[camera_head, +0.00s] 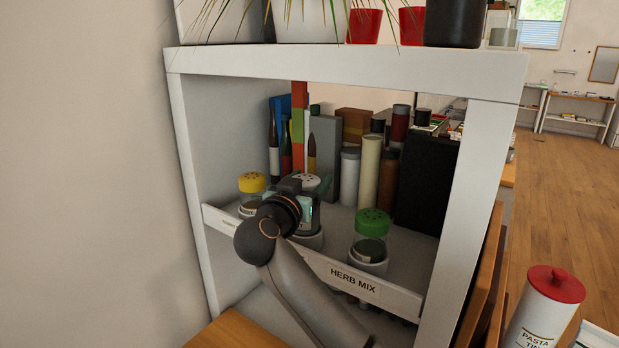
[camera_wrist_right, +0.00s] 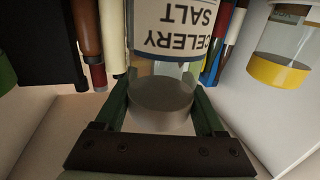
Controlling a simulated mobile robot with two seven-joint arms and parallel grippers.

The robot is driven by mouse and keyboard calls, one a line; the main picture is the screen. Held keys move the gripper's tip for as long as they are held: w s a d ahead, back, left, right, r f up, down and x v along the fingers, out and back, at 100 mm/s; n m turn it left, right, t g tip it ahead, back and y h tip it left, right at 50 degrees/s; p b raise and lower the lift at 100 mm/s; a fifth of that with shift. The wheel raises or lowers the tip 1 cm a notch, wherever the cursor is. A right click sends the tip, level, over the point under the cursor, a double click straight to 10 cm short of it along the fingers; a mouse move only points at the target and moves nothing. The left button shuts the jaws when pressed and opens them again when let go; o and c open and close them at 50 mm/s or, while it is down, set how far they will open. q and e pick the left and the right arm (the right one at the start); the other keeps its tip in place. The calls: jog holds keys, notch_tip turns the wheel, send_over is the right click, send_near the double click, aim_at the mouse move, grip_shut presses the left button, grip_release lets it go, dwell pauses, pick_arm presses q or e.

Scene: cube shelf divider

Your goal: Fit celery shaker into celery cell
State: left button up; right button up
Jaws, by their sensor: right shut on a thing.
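The celery salt shaker (camera_head: 309,183), a clear jar with a pale perforated lid, is in the middle of the shelf's front row. Its upside-down "CELERY SALT" label (camera_wrist_right: 180,22) shows in the right wrist view. My right gripper (camera_head: 291,189) is shut on it, with a finger on either side near the grey lid (camera_wrist_right: 162,104). A white round holder (camera_head: 311,241) lies below the shaker. My arm hides part of both, so I cannot tell how deep the shaker sits. My left gripper is not in view.
A yellow-lidded shaker (camera_head: 252,183) stands to the left and a green-lidded one (camera_head: 372,226) to the right, in a white holder. A front rail (camera_head: 391,297) carries labels, one reading "HERB MIX". Bottles and boxes fill the back. Shelf side posts (camera_head: 474,200) bound the opening.

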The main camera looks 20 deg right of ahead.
jog(key=shift+f, duration=1.45)
jog(key=o, duration=1.5)
jog(key=shift+s+a, duration=0.1)
